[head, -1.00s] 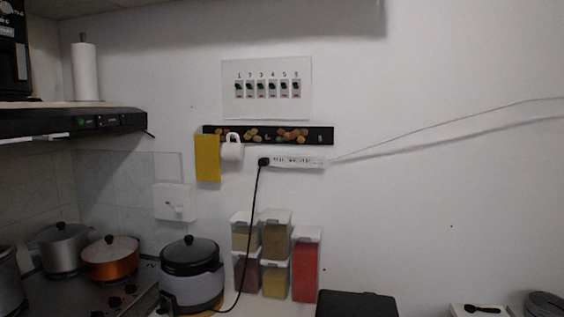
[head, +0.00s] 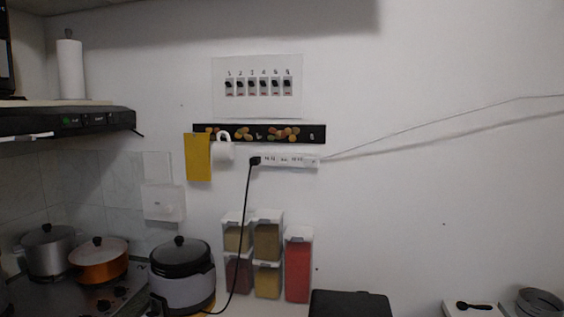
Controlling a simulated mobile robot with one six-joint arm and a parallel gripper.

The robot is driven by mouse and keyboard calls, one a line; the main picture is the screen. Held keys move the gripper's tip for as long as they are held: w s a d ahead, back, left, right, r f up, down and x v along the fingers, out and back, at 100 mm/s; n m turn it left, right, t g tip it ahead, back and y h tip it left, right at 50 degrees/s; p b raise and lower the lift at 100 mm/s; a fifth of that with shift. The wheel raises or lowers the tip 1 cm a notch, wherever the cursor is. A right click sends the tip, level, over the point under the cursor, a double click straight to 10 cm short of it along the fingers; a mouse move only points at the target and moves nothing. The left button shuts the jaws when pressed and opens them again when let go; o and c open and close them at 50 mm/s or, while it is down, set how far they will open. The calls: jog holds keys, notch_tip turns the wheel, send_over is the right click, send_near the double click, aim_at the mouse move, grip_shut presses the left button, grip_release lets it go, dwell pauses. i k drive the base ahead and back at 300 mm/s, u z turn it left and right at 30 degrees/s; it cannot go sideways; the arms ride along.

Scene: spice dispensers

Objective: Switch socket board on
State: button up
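The socket board (head: 290,160) is a white strip on the wall, below the dark rail, in the head view. A black plug (head: 255,160) sits at its left end, and a black cord (head: 247,215) hangs from it toward the rice cooker. A white cord leaves the board's right end and runs up to the right edge. The board's switch is too small to make out, so I cannot tell its position. My gripper is not in view.
A labelled switch panel (head: 257,72) is above. Spice containers (head: 298,268), a rice cooker (head: 183,280) and a black box (head: 350,304) stand below.

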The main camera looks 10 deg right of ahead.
aim_at(308, 161)
jog(key=u, duration=0.45)
jog(key=k, duration=1.35)
jog(key=u, duration=0.85)
jog(key=i, duration=1.4)
jog(key=z, duration=0.2)
